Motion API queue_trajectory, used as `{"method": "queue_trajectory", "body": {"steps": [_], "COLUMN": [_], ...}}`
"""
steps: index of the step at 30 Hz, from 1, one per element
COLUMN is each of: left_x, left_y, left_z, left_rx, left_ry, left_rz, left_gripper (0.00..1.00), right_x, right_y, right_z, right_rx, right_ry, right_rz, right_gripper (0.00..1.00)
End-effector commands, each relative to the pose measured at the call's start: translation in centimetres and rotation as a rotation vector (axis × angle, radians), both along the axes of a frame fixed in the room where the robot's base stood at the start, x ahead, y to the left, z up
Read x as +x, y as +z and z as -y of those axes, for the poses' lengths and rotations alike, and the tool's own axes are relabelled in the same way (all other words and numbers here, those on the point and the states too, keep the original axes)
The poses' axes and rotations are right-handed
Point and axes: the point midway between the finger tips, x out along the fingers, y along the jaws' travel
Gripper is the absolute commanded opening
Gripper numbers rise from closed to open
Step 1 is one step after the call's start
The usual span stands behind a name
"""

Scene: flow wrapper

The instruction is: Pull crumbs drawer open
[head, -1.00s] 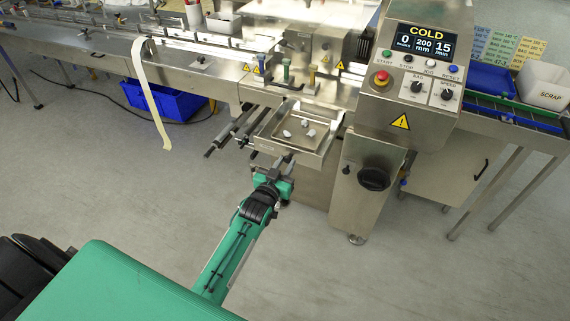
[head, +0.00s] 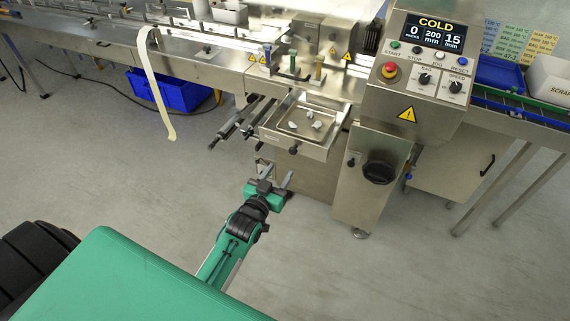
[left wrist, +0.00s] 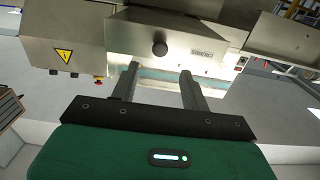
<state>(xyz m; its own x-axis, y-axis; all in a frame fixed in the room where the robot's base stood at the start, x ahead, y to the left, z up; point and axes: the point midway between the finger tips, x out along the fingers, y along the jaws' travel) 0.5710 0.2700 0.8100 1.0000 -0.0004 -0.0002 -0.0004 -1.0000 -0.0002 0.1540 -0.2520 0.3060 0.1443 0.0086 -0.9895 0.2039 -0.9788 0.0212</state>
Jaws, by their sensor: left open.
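The crumbs drawer (head: 298,142) is a steel tray that sticks out from the front of the machine, with several pale crumbs (head: 303,124) lying in it. Its dark round knob (head: 293,150) is on the front face. The knob also shows in the left wrist view (left wrist: 159,48), beside a small label. My left gripper (head: 277,177) is open and empty, in front of and below the drawer, apart from the knob. In the left wrist view its two fingers (left wrist: 158,82) point toward the drawer front with a gap between them. My right gripper is not in view.
The control cabinet (head: 415,80) with a black knob (head: 379,172) stands right of the drawer. Dark rods (head: 240,122) stick out on its left. A blue bin (head: 172,92) is under the conveyor. The floor (head: 130,200) in front is clear.

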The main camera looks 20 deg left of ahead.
Motion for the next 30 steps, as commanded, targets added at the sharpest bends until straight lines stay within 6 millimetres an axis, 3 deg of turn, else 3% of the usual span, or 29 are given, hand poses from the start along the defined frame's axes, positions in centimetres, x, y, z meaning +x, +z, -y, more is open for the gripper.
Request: {"method": "queue_trajectory", "body": {"steps": [6,11,30], "left_x": [-3.7,-5.2,-5.6], "left_y": [-0.1,-0.1,0.0], "left_z": [0.0,0.0,0.0], "left_rx": [0.0,0.0,0.0], "left_ry": [0.0,0.0,0.0], "left_rz": [-0.001,-0.001,0.0], "left_gripper": [0.46,0.46,0.46], "right_x": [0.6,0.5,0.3], "right_y": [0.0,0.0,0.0], "right_z": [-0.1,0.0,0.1], "right_rx": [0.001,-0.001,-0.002], "right_ry": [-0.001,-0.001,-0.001], "right_rz": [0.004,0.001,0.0], "right_gripper": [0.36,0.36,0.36]}}
